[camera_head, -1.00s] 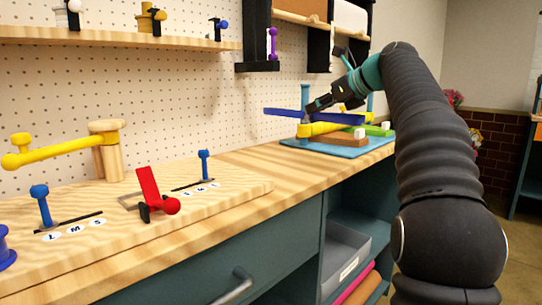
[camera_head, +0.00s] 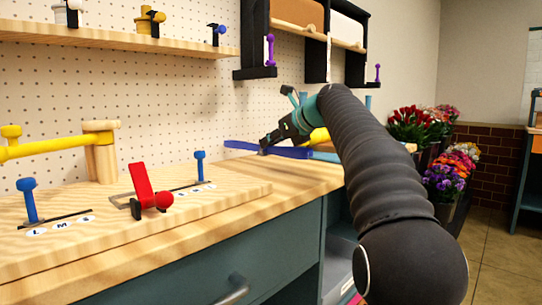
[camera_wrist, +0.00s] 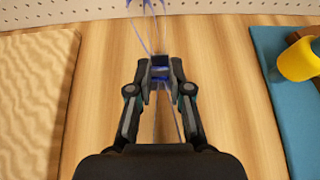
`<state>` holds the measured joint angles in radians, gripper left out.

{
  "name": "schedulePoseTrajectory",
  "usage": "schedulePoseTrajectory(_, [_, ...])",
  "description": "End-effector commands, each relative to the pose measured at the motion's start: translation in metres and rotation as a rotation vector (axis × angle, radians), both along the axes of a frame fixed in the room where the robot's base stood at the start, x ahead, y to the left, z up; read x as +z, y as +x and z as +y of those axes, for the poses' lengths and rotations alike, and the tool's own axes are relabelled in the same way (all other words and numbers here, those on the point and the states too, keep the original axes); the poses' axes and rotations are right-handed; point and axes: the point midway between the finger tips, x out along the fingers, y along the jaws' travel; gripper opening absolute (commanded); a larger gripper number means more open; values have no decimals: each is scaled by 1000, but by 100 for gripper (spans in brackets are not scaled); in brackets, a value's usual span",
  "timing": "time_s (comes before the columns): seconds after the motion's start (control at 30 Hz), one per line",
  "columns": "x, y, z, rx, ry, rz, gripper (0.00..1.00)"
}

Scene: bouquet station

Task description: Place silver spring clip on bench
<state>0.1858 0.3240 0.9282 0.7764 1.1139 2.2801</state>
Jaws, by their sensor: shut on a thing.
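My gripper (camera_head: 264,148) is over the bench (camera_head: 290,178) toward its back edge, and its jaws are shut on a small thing. In the wrist view my gripper (camera_wrist: 159,70) points at bare wood between a raised board and a blue mat. Between the fingertips is a small, shiny bluish-grey piece (camera_wrist: 160,60), probably the silver spring clip. Thin blue-grey lines run above and below it. Most of the clip is hidden by the fingers, and I cannot tell whether it touches the bench (camera_wrist: 100,100).
The raised board (camera_wrist: 35,90) lies left of the gripper and the blue mat (camera_wrist: 268,60) right, with a yellow piece (camera_wrist: 298,62) on it. In the head view a blue bar (camera_head: 240,146) is near my fingertips. A red lever (camera_head: 141,184) stands on the board at left.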

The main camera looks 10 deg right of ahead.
Motion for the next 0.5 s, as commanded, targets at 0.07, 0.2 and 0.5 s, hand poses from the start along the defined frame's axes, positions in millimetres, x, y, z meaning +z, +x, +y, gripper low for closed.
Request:
schedulePoseTrajectory(0.07, [-17, 0, 0, -1, 0, 3, 0])
schedulePoseTrajectory(0.2, [-31, 0, 0, 0, 0, 1, 0])
schedulePoseTrajectory(0.5, [-30, 0, -1, 0, 0, 1, 0])
